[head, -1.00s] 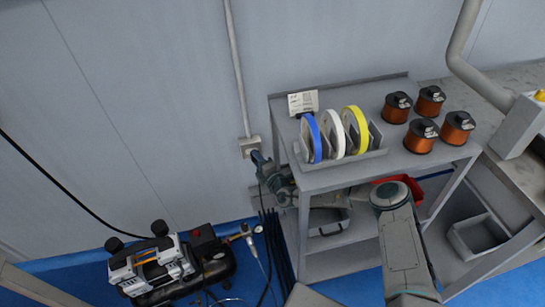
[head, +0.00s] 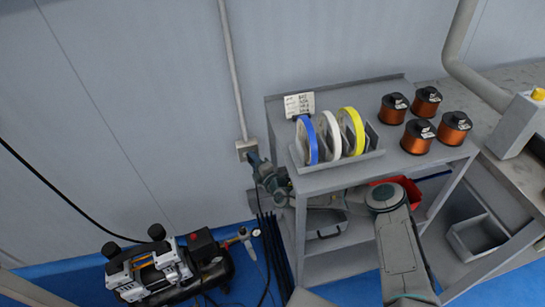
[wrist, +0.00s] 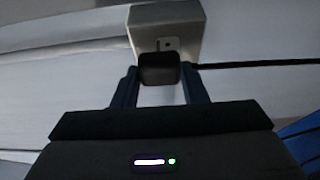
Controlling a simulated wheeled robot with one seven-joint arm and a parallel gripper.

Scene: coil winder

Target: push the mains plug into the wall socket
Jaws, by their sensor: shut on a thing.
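The wall socket (head: 242,150) is a pale box on the wall at the lower end of a grey conduit, left of the rack. It also shows at the top of the wrist view (wrist: 178,22), with a small dark hole in its face. The black mains plug (wrist: 158,70) is between my fingertips, in front of the lower part of the socket's face. My gripper (wrist: 158,84) is shut on the plug. In the head view my gripper (head: 253,159) is right at the socket and the plug is hidden. I cannot tell whether the pins are in the socket.
A compressor (head: 150,268) stands on the floor at lower left. Dark cables (head: 272,245) hang below the socket.

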